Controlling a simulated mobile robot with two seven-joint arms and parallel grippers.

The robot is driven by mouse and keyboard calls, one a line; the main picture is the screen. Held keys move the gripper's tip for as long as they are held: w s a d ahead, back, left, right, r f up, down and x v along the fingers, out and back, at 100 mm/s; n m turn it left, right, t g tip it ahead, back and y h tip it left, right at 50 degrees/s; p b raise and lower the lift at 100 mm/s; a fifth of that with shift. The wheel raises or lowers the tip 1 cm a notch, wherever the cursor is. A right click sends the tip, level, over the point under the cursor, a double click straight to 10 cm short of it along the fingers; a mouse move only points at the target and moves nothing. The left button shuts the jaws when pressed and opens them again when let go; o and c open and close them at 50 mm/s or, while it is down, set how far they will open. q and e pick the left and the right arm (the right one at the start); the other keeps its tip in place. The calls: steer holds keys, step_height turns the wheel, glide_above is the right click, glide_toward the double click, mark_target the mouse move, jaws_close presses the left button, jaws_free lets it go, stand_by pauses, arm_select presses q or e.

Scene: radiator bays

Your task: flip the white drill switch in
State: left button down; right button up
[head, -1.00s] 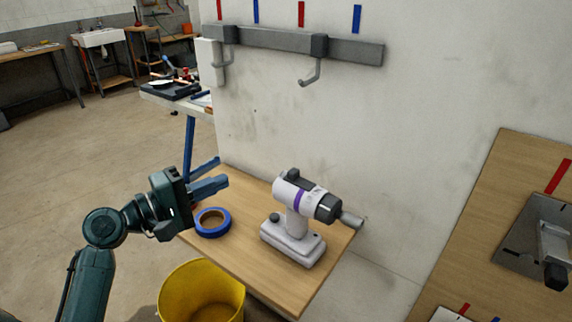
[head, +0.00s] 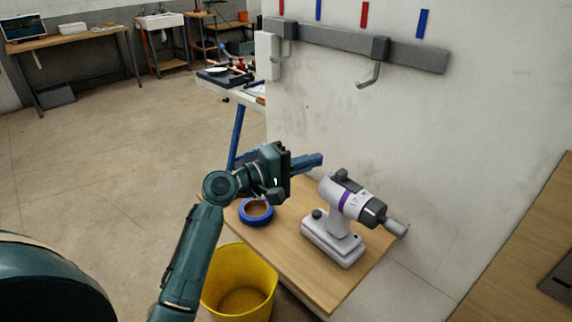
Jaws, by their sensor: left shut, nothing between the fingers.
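The white drill (head: 338,222) stands upright on its base on a small wooden shelf (head: 290,255) against the wall. It has a purple band and a dark chuck that points right. I cannot tell which of these is the switch. My left gripper (head: 318,160) is shut and empty, its blue fingers pointing right, just left of and above the drill's rear in the picture. Whether it touches the drill is unclear. My right gripper is not in view.
A blue tape roll (head: 256,219) lies on the shelf left of the drill, below my gripper. A yellow bucket (head: 222,285) stands under the shelf's front. A grey hook rail (head: 400,54) is on the wall above. Open floor lies at left.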

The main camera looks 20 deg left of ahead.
mark_target(341, 178)
arm_select(q)
steer(key=s+d, duration=0.1)
steer(key=d, duration=0.2)
steer(key=shift+s+p, duration=0.35)
steer(key=shift+s, duration=0.05)
steer(key=shift+d, duration=0.2)
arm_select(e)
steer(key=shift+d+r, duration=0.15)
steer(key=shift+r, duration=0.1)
arm_select(q)
steer(key=shift+s+d+p, duration=0.3)
steer(key=shift+d+p, duration=0.1)
steer(key=shift+d, duration=0.25)
steer(key=shift+s+d+p, duration=0.3)
steer(key=shift+d+p, duration=0.05)
steer(key=shift+d, duration=0.25)
steer(key=shift+s+d, duration=0.15)
steer(key=shift+d, duration=0.2)
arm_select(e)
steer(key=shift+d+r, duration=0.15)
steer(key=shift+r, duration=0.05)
